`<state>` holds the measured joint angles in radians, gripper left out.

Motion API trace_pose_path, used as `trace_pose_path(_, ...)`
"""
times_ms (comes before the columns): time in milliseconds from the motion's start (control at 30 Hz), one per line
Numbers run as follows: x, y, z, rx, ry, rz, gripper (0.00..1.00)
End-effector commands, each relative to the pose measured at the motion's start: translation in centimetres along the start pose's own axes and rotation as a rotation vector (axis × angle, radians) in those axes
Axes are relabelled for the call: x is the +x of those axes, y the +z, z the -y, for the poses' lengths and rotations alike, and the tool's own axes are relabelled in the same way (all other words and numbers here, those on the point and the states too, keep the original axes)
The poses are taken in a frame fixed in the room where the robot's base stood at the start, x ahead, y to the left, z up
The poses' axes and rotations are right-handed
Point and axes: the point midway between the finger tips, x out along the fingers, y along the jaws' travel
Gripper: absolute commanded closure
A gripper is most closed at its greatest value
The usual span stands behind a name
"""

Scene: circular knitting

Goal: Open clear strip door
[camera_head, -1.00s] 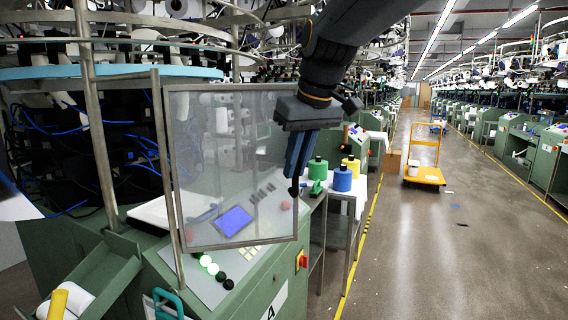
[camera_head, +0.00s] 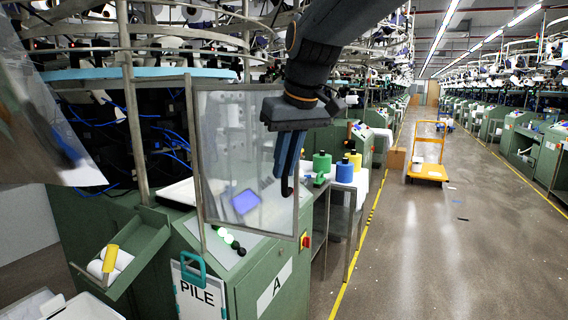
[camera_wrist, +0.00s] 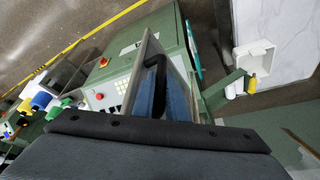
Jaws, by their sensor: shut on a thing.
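The clear door (camera_head: 222,135) is a see-through panel in a grey metal frame. It stands upright, swung out over the green machine's control panel, with its post on the left. My gripper (camera_head: 284,172), with dark blue fingers, is at the door's right edge and shut on its black handle (camera_head: 291,187). In the wrist view the door frame (camera_wrist: 138,72) is seen nearly edge-on, with the curved black handle (camera_wrist: 156,66) between my gripper's blue fingers (camera_wrist: 160,100). The exact contact is partly hidden.
The green machine (camera_head: 268,285) stands below the door, with a red switch (camera_head: 305,241) on it. Yarn cones, including a blue one (camera_head: 344,171), stand on a side table to the right. A translucent sheet (camera_head: 45,125) hangs at far left.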

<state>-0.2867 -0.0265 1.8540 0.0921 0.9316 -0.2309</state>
Motion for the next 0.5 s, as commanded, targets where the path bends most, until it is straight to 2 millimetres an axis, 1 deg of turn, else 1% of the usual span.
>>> trace_pose_path(33,-0.12,-0.22,-0.01,-0.001,0.001,-0.007,1.00)
trace_pose_path(333,-0.14,-0.19,-0.27,0.005,0.003,-0.008,1.00)
trace_pose_path(367,-0.13,-0.19,-0.27,0.005,0.003,-0.007,0.84)
trace_pose_path(400,-0.12,-0.16,-0.27,0.005,0.003,-0.007,0.77)
trace_pose_path(433,-0.12,-0.15,-0.27,0.005,0.003,-0.006,0.72)
trace_pose_path(500,-0.10,-0.12,-0.26,0.005,0.003,-0.005,0.72)
